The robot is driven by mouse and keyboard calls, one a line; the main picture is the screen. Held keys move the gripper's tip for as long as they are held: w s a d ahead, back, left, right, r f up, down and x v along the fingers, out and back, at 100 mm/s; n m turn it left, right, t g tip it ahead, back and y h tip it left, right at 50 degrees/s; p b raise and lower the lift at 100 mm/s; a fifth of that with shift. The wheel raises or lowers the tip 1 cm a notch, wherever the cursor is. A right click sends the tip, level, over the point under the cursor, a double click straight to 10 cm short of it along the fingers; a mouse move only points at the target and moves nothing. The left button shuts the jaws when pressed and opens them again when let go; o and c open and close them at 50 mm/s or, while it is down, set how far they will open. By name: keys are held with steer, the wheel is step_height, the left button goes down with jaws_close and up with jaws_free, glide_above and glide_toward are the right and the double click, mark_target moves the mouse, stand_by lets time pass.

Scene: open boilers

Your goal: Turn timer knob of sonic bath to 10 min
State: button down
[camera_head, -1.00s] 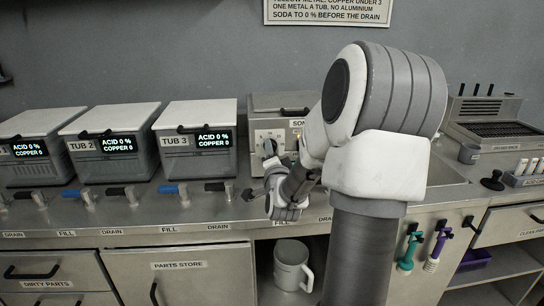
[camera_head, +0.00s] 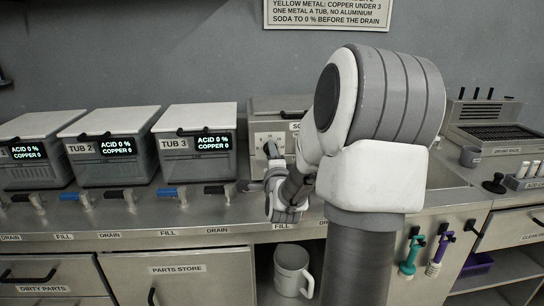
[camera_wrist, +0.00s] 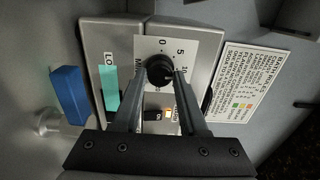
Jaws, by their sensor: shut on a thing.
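The sonic bath (camera_head: 285,104) is a grey box right of TUB 3, partly hidden behind my arm. Its pale dial plate (camera_head: 262,138) faces me. The timer knob (camera_wrist: 159,72) is a round black knob; in the wrist view the scale marks 0, 5 and what looks like 10 show around it. My gripper (camera_wrist: 156,76) is shut on the knob, one finger on each side. In the head view the knob (camera_head: 270,150) shows small and dark at my gripper. Which mark the knob points to is not clear.
A blue tap handle (camera_wrist: 69,95) is at left. TUB 3 (camera_head: 195,146) stands close to the left of the bath.

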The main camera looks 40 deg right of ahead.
steer(key=shift+r, duration=0.1)
steer(key=shift+c, duration=2.2)
jaws_free()
steer(key=shift+s+a, duration=0.1)
